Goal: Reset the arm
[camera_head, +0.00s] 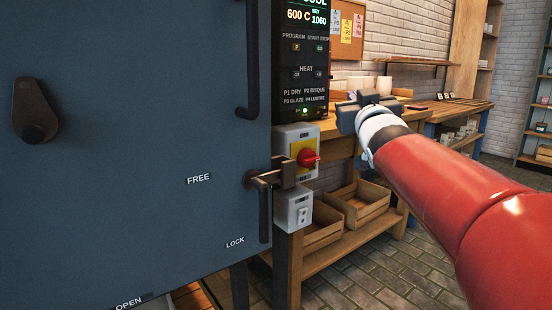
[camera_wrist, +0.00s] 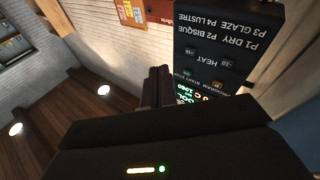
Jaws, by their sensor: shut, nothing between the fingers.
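My red arm reaches in from the right in the head view. My gripper (camera_head: 366,98) is at its far end, in front of the wooden workbench and right of the kiln's control panel (camera_head: 305,60). It appears empty and shut. In the wrist view my dark gripper fingers (camera_wrist: 155,88) stand close together and touch nothing that I can see. The control panel (camera_wrist: 225,50) shows upside down there, partly hidden by my gripper's dark body.
The blue kiln door (camera_head: 130,130) fills the left, with a latch handle (camera_head: 264,200) at its right edge. A red switch (camera_head: 307,158) is on a box beside it. Wooden crates (camera_head: 362,206) sit on the bench's lower shelf. The brick floor at lower right is clear.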

